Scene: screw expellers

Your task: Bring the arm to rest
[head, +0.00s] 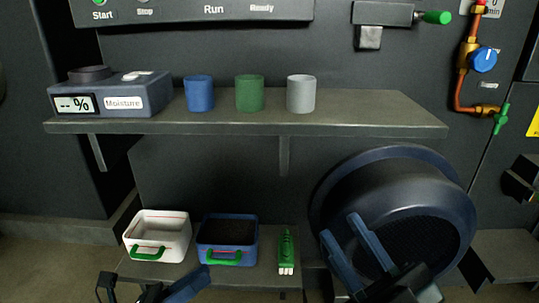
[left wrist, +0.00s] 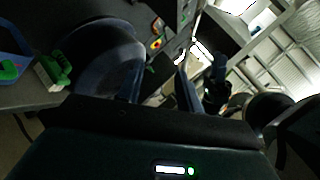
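My left gripper (head: 182,284) is at the bottom edge of the head view, partly cut off, in front of the lower shelf. In the left wrist view its two fingers (left wrist: 161,72) stand apart with nothing between them. My right gripper (head: 343,228) is in front of the big round dark-blue drum (head: 330,190). Its two blue fingers are apart and hold nothing. The drum also shows left of the fingers in the left wrist view (left wrist: 95,55).
The lower shelf (head: 190,275) holds a white bin (head: 158,222), a blue bin (head: 227,219) with dark contents and a green brush (head: 286,248). The upper shelf (head: 370,121) carries a moisture meter (head: 140,92) and blue (head: 199,94), green (head: 250,94) and grey (head: 301,95) cups.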

